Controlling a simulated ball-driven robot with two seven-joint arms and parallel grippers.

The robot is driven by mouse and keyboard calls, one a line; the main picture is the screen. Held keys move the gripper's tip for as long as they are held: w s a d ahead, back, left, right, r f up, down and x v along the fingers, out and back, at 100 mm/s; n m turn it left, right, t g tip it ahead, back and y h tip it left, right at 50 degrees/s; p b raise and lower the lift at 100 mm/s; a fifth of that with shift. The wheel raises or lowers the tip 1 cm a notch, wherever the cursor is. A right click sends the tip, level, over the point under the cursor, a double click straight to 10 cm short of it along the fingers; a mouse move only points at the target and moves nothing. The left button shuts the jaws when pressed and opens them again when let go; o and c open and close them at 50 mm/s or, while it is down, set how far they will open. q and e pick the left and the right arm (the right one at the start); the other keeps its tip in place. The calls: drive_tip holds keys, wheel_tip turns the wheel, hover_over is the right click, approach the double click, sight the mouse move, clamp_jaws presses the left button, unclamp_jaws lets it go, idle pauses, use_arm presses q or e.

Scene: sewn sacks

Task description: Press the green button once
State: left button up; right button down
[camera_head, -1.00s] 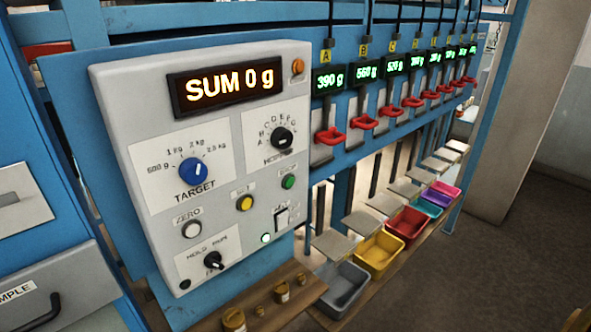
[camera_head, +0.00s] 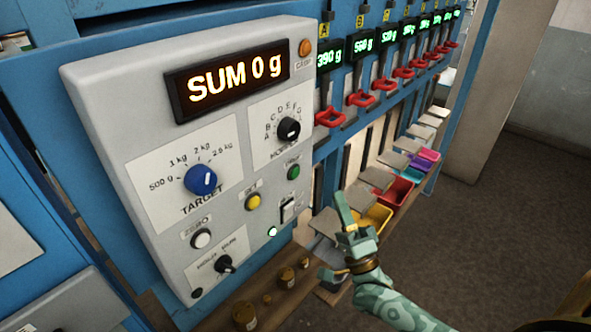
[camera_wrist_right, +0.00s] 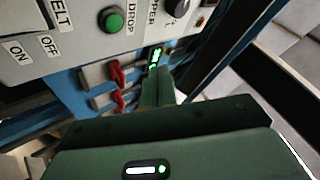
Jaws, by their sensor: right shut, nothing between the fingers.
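The green button (camera_head: 293,172) is a small round button on the right part of the grey control panel (camera_head: 90,90), above a white rocker switch. In the right wrist view the green button (camera_wrist_right: 114,20) shows at the top, beside the label DROP. My right gripper (camera_head: 343,208) is shut and empty, its fingers pointing up, to the right of and below the button in the head view. In the wrist view its closed fingers (camera_wrist_right: 158,85) are apart from the button, to its lower right. My left gripper is not in view.
A yellow button (camera_head: 253,202), a white button (camera_head: 201,239) and a blue knob (camera_head: 200,179) sit nearby on the panel. Red levers (camera_head: 330,117) and coloured bins line the right side. Brass weights (camera_head: 246,317) stand on the wooden shelf below. The display reads SUM 0 g.

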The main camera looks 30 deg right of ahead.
drive_tip(key=b, duration=0.3)
approach(298, 168)
drive_tip(key=shift+w+d+r, duration=0.5)
drive_tip(key=shift+w+r, duration=0.4)
drive_tip(key=shift+r, duration=1.1)
drive_tip(key=shift+w+a+r, duration=0.1)
drive_tip(key=shift+w+a, duration=0.2)
drive_tip(key=shift+w, duration=0.4)
drive_tip(key=shift+w+a, duration=0.15)
drive_tip(key=shift+w, duration=0.2)
drive_tip(key=shift+w+a, duration=0.15)
drive_tip(key=shift+w, duration=0.25)
idle(0.6)
drive_tip(key=shift+s, duration=0.2)
drive_tip(key=shift+s+d, duration=0.3)
drive_tip(key=shift+s, duration=0.3)
